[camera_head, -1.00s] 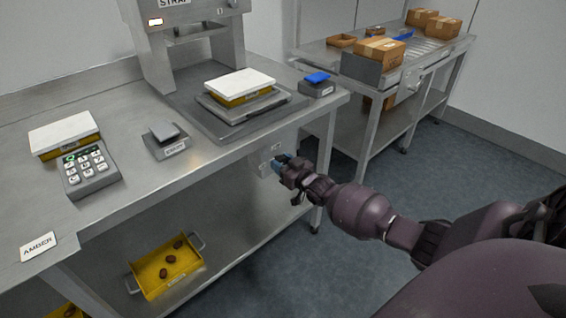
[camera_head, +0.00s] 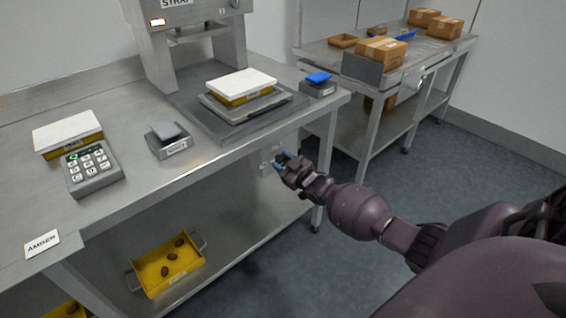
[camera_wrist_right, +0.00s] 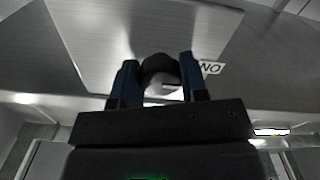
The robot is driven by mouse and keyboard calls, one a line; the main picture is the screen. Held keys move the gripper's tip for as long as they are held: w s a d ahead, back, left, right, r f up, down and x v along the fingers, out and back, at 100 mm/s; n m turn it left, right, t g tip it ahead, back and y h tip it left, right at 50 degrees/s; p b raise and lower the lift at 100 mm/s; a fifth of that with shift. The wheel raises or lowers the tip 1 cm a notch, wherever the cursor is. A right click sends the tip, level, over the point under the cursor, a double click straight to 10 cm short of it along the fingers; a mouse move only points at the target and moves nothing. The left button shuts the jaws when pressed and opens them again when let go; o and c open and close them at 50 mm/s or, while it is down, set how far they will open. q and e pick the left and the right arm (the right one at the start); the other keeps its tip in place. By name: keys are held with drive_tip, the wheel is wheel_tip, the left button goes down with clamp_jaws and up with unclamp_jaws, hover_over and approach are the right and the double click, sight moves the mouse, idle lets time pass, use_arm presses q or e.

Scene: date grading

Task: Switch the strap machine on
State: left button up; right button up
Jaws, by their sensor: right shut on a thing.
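In the head view, my right gripper (camera_head: 284,161) is at the bench's front, by the switch panel (camera_head: 265,166). My left gripper is not in view.
A white-topped yellow box (camera_head: 242,83) lies on the machine's plate. A keypad (camera_head: 92,168), a grey scale (camera_head: 167,141) and a blue-topped device (camera_head: 318,86) stand on the bench. A yellow crate (camera_head: 190,262) holds dates below. Floor right of the bench is clear.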

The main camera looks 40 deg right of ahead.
drive_tip(key=o, duration=0.9)
drive_tip(key=shift+s, duration=0.1)
drive_tip(key=s, duration=0.1)
drive_tip(key=s+p, duration=0.1)
drive_tip(key=s, duration=0.3)
drive_tip(key=shift+s+d+r, duration=0.15)
drive_tip(key=shift+d+r, duration=0.05)
drive_tip(key=shift+d, duration=0.05)
drive_tip(key=p, duration=0.1)
approach(284, 162)
drive_tip(key=shift+s+a+f, duration=0.1)
drive_tip(key=shift+s+f, duration=0.05)
drive_tip(key=shift+s, duration=0.05)
